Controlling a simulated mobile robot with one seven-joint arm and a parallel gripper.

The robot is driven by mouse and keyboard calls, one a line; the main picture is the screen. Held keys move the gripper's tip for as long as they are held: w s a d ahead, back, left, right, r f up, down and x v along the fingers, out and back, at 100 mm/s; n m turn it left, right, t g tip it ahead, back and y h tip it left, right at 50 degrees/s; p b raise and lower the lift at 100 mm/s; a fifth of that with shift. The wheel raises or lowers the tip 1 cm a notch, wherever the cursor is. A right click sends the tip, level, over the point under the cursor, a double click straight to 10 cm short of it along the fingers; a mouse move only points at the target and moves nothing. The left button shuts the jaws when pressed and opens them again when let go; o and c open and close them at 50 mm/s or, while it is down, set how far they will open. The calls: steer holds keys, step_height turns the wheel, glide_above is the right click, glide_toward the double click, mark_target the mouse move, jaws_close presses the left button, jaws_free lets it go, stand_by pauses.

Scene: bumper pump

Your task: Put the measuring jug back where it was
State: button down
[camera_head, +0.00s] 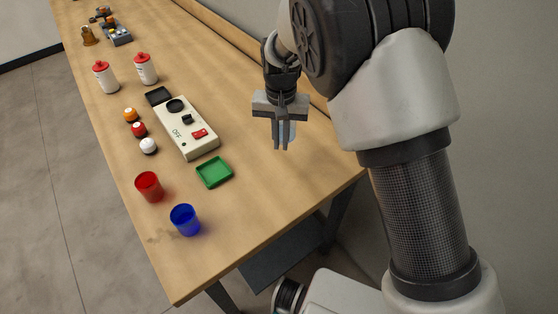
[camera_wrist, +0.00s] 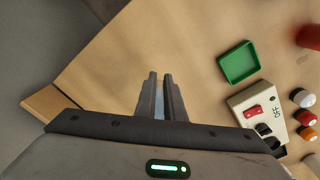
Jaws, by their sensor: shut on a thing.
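My gripper (camera_head: 281,146) points down near the right edge of the wooden table, right of the green tray. It is shut on a narrow pale-blue thing (camera_head: 289,132), which I take to be the measuring jug. In the wrist view, a bluish sliver (camera_wrist: 159,100) shows between the two fingers of my gripper (camera_wrist: 160,76). Most of the thing is hidden by the fingers, so its full shape cannot be told. No other measuring jug stands out on the table. I cannot tell whether the held thing touches the table.
The green tray (camera_head: 214,173), a cream box marked OFF (camera_head: 190,133), a red cup (camera_head: 149,187) and a blue cup (camera_head: 185,220) stand to the left. Small balls and two red-capped bottles (camera_head: 105,77) are farther along. The table (camera_head: 270,205) is bare near its front right corner.

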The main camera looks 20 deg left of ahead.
steer(key=shift+s+a+f+p, duration=0.1)
steer(key=shift+a+f+p, duration=0.1)
steer(key=shift+f, duration=1.55)
steer(key=shift+s+a+f+p, duration=0.1)
steer(key=shift+a+f, duration=0.1)
steer(key=shift+f, duration=1.5)
steer(key=shift+s+a+f+p, duration=0.1)
steer(key=shift+a+f+p, duration=0.1)
steer(key=shift+f, duration=1.55)
steer(key=shift+f+b, duration=0.25)
steer(key=shift+b, duration=0.05)
steer(key=c, duration=1.8)
jaws_free()
steer(key=shift+r, duration=0.1)
steer(key=shift+c, duration=0.2)
step_height(320, 180, up, 12)
steer(key=shift+s+r+b, duration=0.15)
steer(key=shift+b, duration=0.2)
steer(key=shift+d+r, duration=0.1)
